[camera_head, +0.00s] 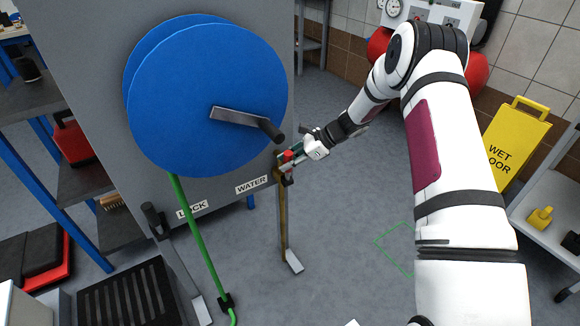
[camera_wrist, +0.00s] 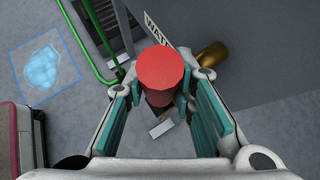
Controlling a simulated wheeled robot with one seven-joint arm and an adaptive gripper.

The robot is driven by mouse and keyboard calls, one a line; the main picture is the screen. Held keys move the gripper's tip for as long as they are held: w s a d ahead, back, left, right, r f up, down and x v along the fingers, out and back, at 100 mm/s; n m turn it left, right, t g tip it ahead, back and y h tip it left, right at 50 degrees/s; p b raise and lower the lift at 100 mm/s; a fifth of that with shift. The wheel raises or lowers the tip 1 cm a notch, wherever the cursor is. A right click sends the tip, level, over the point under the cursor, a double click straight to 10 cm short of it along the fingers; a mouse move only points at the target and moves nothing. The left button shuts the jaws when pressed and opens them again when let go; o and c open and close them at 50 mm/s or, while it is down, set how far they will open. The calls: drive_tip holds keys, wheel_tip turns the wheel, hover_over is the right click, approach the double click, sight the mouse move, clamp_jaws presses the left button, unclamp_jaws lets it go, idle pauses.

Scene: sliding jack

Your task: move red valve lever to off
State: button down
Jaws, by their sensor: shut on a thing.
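The red valve lever (camera_head: 289,157) is at the lower right edge of the grey panel, beside the WATER label (camera_head: 251,185). In the wrist view its round red end (camera_wrist: 161,70) stands between my two fingers. My gripper (camera_head: 296,155) is shut on the red lever, reaching it from the right. In the wrist view the green-padded fingers of my gripper (camera_wrist: 160,88) flank the lever on both sides. The lever's lower part and pivot are mostly hidden by its red end and my fingers. A brass pipe (camera_head: 282,215) runs down below the lever.
A big blue hose reel (camera_head: 195,95) with a grey crank (camera_head: 240,118) stands just left of my gripper. A green hose (camera_head: 195,235) hangs below it. A lock lever (camera_head: 155,218) is at the lower left. A yellow wet-floor sign (camera_head: 510,145) stands right. Floor between is clear.

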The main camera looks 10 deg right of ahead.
drive_tip(key=shift+w+f, duration=0.1)
drive_tip(key=shift+w, duration=0.2)
drive_tip(key=shift+g, duration=0.3)
drive_tip(key=c, duration=1.3)
unclamp_jaws()
drive_tip(key=shift+c, duration=0.2)
drive_tip(key=v, duration=1.2)
drive_tip(key=shift+a, duration=0.15)
